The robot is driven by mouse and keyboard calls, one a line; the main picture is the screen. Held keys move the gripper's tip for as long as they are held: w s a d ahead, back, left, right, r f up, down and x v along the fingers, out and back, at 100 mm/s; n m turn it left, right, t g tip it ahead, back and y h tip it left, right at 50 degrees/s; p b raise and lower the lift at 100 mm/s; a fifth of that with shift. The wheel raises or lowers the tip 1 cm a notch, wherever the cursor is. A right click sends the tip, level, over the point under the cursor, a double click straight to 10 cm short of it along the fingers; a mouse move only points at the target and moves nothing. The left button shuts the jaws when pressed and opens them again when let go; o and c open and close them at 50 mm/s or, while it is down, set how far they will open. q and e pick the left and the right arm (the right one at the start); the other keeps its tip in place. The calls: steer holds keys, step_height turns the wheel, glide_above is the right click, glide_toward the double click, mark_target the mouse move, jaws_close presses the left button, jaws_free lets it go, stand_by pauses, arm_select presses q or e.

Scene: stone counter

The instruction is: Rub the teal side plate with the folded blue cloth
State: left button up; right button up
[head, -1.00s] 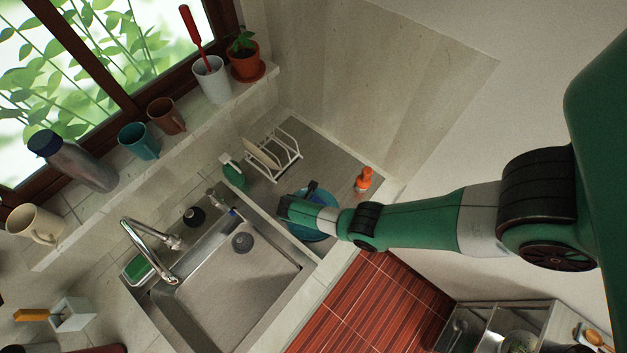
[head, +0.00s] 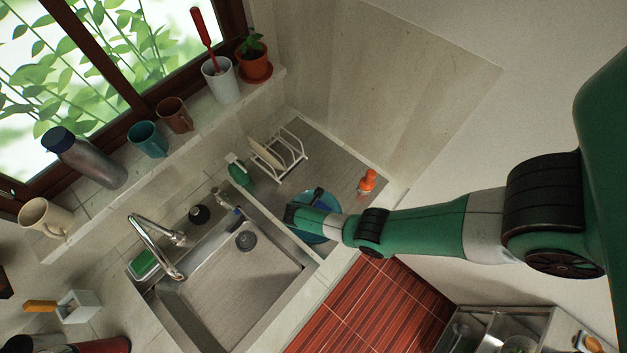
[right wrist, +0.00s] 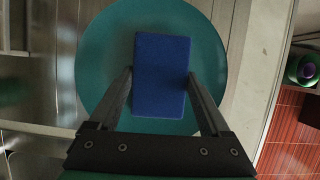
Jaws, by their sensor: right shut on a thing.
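The teal side plate (right wrist: 105,50) lies on the metal drainboard beside the sink. In the head view the plate (head: 325,231) is partly hidden under my right gripper. The folded blue cloth (right wrist: 161,75) is a blue rectangle over the middle of the plate in the right wrist view. My right gripper (right wrist: 162,78) is shut on the cloth, one finger along each side. Whether the cloth presses on the plate cannot be told. In the head view the right gripper (head: 293,214) is over the plate's left part. My left gripper is not in view.
A white dish rack (head: 282,154), a green bottle (head: 238,174) and an orange-topped bottle (head: 367,182) stand around the plate on the drainboard. The sink basin (head: 235,285) with its faucet (head: 155,245) lies to the left. Mugs and a potted plant (head: 254,62) line the window sill.

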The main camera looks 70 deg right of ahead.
steer(key=shift+s+d+f, duration=0.15)
steer(key=shift+d, duration=0.2)
steer(key=shift+w+d, duration=0.25)
steer(key=shift+d, duration=0.2)
steer(key=shift+w+a+b, duration=0.1)
steer(key=shift+w+b, duration=0.3)
steer(key=shift+b, duration=0.05)
steer(key=shift+w+r, duration=0.15)
steer(key=shift+r, duration=0.05)
steer(key=shift+w+a+f, duration=0.15)
steer(key=shift+w+a, duration=0.05)
steer(key=shift+a, duration=0.25)
steer(key=shift+s+a+r, duration=0.15)
steer(key=shift+a+r, duration=0.05)
steer(key=shift+s+a, duration=0.15)
steer(key=shift+a, duration=0.15)
steer(key=shift+s+f+p, duration=0.2)
steer(key=shift+s+p, duration=0.25)
steer(key=shift+s, duration=0.05)
steer(key=shift+s+d+r, duration=0.1)
steer(key=shift+s+d, duration=0.2)
steer(key=shift+d, duration=0.3)
steer(key=shift+w+d+f+b, duration=0.3)
steer(key=shift+w+d, duration=0.05)
steer(key=shift+d, duration=0.05)
steer(key=shift+w+a+r, duration=0.15)
steer(key=shift+a+r, duration=0.1)
steer(key=shift+w+a, duration=0.1)
steer(key=shift+a, duration=0.15)
